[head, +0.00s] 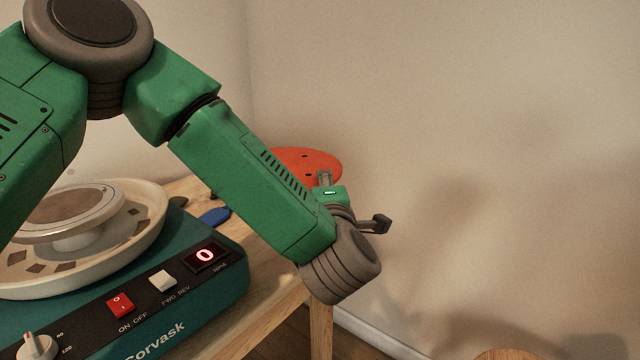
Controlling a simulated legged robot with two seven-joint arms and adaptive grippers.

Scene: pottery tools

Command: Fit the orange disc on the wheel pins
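The orange disc (308,160) shows behind my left forearm, a flat round plate with small dark holes. My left gripper (324,178) is at the disc's near right edge and appears shut on it; the forearm hides part of the disc, and the finger contact is small in view. The pottery wheel head (75,212) is at the left, inside a cream splash pan (150,225), well apart from the disc. My arm covers part of the pan, and the pins are too small to make out clearly. My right gripper is out of view.
The teal wheel base (215,285) carries a red switch (120,304), a white switch, a knob and a display reading 0. A blue tool (215,216) lies on the wooden table (265,275) behind it. A round wooden top (506,354) shows at bottom right.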

